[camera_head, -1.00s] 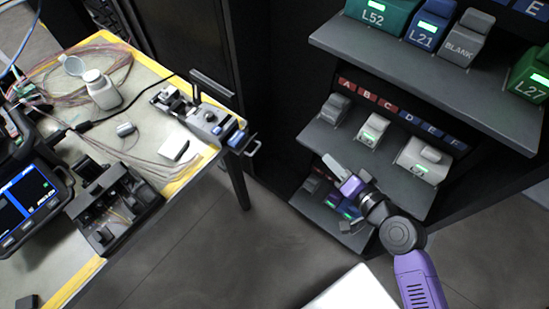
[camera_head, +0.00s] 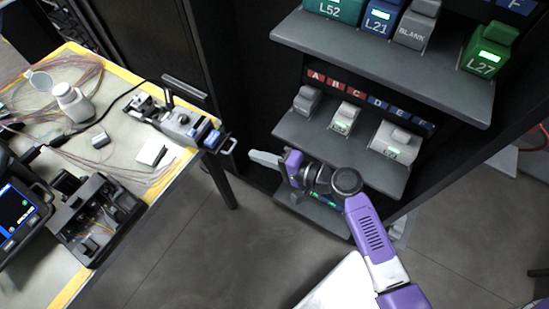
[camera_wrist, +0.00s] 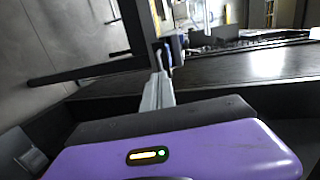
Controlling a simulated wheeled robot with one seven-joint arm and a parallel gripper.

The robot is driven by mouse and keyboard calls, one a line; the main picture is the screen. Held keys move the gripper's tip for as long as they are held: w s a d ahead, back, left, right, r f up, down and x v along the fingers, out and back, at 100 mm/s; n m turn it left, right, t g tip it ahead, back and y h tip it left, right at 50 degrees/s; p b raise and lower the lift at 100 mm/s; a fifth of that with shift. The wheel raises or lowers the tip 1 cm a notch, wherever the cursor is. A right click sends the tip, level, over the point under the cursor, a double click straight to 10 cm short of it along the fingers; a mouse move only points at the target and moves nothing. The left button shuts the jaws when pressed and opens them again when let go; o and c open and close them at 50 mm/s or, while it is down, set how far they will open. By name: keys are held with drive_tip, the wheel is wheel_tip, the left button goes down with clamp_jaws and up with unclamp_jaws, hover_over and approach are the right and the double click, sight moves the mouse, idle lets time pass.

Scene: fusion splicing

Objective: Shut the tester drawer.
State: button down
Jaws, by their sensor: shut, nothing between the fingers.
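The tester (camera_head: 180,122) sits at the right corner of the table, a grey unit with blue parts. Its drawer (camera_head: 213,139) is at the right end, with a metal bar handle (camera_head: 229,146) standing out past the table edge. My gripper (camera_head: 256,157) is shut and empty. Its pale fingers point left toward the handle, a short way right of it in the head view, seemingly apart from it. In the wrist view, the fingers (camera_wrist: 157,92) point up at the tester end (camera_wrist: 173,45), close below the handle. I cannot tell the exact gap.
The shelf rack (camera_head: 380,70) with labelled modules stands behind and right of my gripper, its lower shelf (camera_head: 320,213) close behind my arm. A splicer (camera_head: 95,215), a bottle (camera_head: 73,103) and loose fibres lie on the table. Open floor lies between table and rack.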

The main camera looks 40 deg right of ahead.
sight(223, 142)
drive_tip(key=shift+p+x, duration=0.35)
drive_tip(key=shift+x, duration=2.5)
drive_tip(key=shift+w, duration=0.1)
drive_tip(key=x, duration=0.2)
drive_tip(key=r+b+x, duration=0.1)
drive_tip(key=x, duration=0.1)
drive_tip(key=b+x, duration=0.1)
drive_tip(key=x, duration=0.1)
drive_tip(key=shift+w+a+r, duration=0.2)
drive_tip(key=shift+w+a, duration=0.15)
drive_tip(key=shift+w, duration=0.05)
drive_tip(key=shift+w+a+r, duration=0.1)
drive_tip(key=shift+r, duration=0.05)
drive_tip(key=shift+r, duration=0.1)
